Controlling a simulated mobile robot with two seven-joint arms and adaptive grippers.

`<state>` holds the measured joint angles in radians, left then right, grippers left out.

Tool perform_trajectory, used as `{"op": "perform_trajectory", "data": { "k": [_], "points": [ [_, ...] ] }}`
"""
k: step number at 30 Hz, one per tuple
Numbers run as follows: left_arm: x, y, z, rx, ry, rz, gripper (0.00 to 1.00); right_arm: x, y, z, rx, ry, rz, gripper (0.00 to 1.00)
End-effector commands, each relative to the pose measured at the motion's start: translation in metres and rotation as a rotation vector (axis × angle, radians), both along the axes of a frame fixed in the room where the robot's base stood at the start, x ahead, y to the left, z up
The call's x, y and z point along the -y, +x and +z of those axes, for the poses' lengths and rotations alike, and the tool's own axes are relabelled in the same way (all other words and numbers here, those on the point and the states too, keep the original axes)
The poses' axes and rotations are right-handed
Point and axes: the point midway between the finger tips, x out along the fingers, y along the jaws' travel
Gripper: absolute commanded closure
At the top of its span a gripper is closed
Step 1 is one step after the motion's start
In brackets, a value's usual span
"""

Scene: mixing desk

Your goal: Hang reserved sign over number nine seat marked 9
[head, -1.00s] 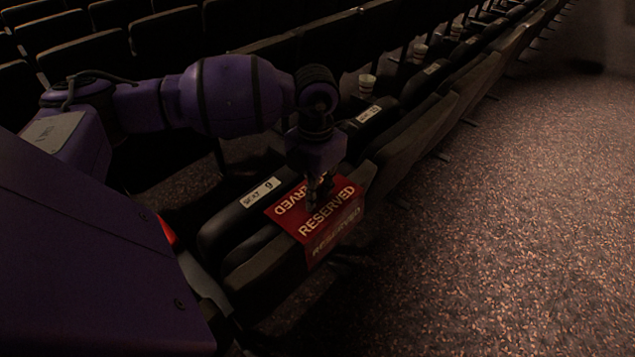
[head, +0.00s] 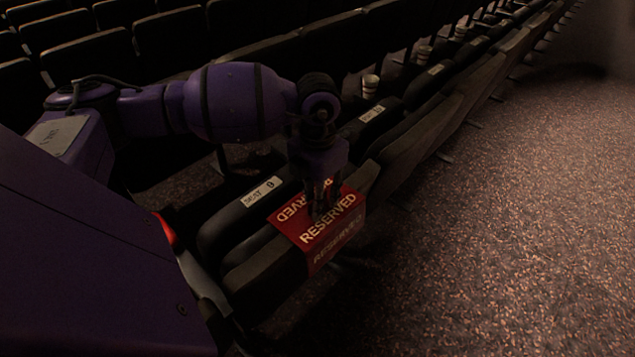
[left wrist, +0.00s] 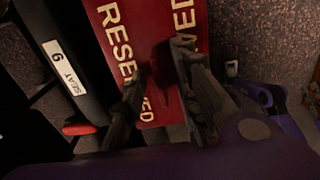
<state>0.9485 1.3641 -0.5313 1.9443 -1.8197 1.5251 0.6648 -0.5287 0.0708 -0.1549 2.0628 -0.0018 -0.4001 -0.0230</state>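The red reserved sign (head: 318,258) is folded over the top edge of the seat panel beside the label reading SEAT 9 (head: 262,191). One face lies on top and another hangs down the aisle side. My left gripper (head: 323,208) is right over the sign's top, fingers pointing down. In the left wrist view its two fingers (left wrist: 160,75) stand apart with the red sign (left wrist: 115,18) below and between them. The label with the 9 (left wrist: 65,67) is at the left there. Whether a fingertip touches the sign is unclear.
The row of dark seats runs on to the upper right, with another white label (head: 372,114) on the neighbouring seat. Paper cups (head: 370,86) stand along the row. The carpeted aisle (head: 510,220) at the right is clear.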

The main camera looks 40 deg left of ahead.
Motion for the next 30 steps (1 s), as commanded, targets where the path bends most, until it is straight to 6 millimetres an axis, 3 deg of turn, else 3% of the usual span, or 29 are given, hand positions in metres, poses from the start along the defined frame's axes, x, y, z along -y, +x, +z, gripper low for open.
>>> {"op": "perform_trajectory", "data": {
  "k": [8,21,30],
  "points": [
    [0.000,0.001,0.012,0.002,0.000,0.000,0.72,0.000,-0.002,-0.001,-0.005,0.000,-0.001,0.73],
    [0.000,0.001,0.099,0.004,0.001,-0.001,0.72,0.000,0.000,0.000,0.000,0.000,0.000,0.73],
    [0.000,0.000,0.120,0.000,0.000,0.000,0.72,0.000,0.000,0.000,0.000,0.000,0.000,0.73]
  ]
}}
